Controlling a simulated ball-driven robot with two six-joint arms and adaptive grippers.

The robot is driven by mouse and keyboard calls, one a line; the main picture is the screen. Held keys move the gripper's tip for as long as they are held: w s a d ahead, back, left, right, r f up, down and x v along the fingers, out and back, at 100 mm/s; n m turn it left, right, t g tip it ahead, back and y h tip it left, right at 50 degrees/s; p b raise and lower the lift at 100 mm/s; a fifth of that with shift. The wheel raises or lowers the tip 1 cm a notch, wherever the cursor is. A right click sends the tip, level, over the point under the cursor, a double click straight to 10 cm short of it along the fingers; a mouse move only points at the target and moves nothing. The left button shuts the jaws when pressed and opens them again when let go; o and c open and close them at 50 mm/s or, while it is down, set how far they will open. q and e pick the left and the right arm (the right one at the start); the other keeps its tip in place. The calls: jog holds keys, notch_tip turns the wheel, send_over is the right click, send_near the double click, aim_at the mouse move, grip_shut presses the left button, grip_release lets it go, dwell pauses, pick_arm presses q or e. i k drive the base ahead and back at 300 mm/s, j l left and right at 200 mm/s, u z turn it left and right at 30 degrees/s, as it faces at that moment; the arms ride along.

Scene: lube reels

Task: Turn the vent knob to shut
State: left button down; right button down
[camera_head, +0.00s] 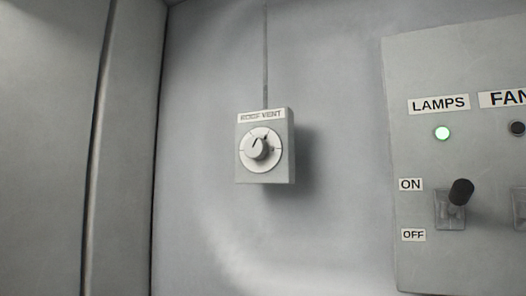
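The vent knob (256,149) is a small pale round knob on a white dial plate (272,160). It sits on a grey box (252,177) fixed to the wall, under a label reading "ROOF VENT" (261,116). A dark pointer line on the knob tilts up and slightly right. Tick marks show around the dial, but I cannot read any words at them. Nothing touches the knob. Neither of my grippers is in view.
A "FAN" label (505,97) is cut off. A thin conduit (265,55) runs up from the box. The wall around it is clear.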

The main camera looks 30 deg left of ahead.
aim_at(255, 148)
jog(key=k+j+u, duration=0.15)
jog(key=j+u, duration=0.65)
jog(key=j, duration=0.15)
jog(key=j+u, duration=0.4)
jog(key=k+j, duration=0.05)
jog(key=j, duration=0.1)
